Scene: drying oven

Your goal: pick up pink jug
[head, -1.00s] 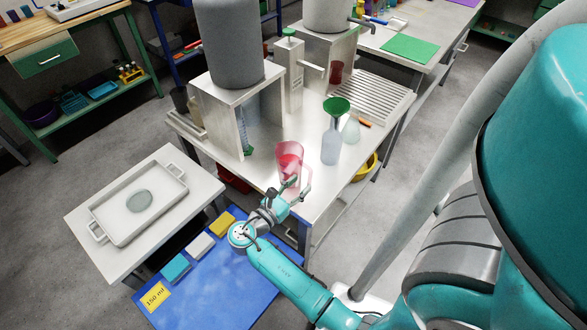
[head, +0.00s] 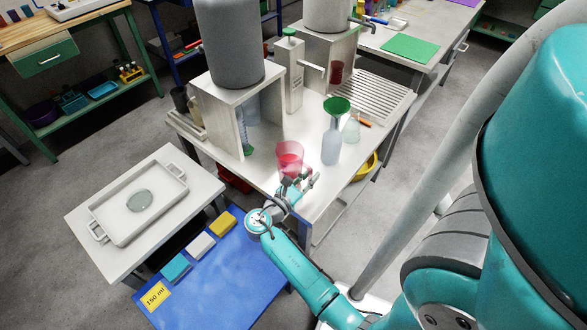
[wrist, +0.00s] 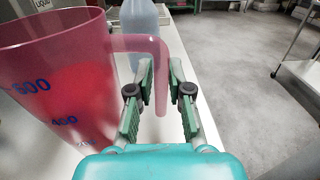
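The pink jug (head: 290,155) is see-through with red contents and stands upright near the front edge of the steel table (head: 265,178). In the wrist view the jug (wrist: 60,75) fills the left side, with blue volume marks on its wall. Its handle (wrist: 160,75) points toward the right and hangs between my two fingers. My gripper (wrist: 161,90) is open, with one finger on each side of the handle and narrow gaps beside it. In the head view my gripper (head: 300,184) is at the near side of the jug.
A bottle with a green funnel (head: 332,140) stands right of the jug, with a clear flask (head: 351,128) behind it. A steel stand with a grey tank (head: 228,45) is behind left. A white tray (head: 125,220) sits on the left table. A blue mat (head: 225,275) lies in front.

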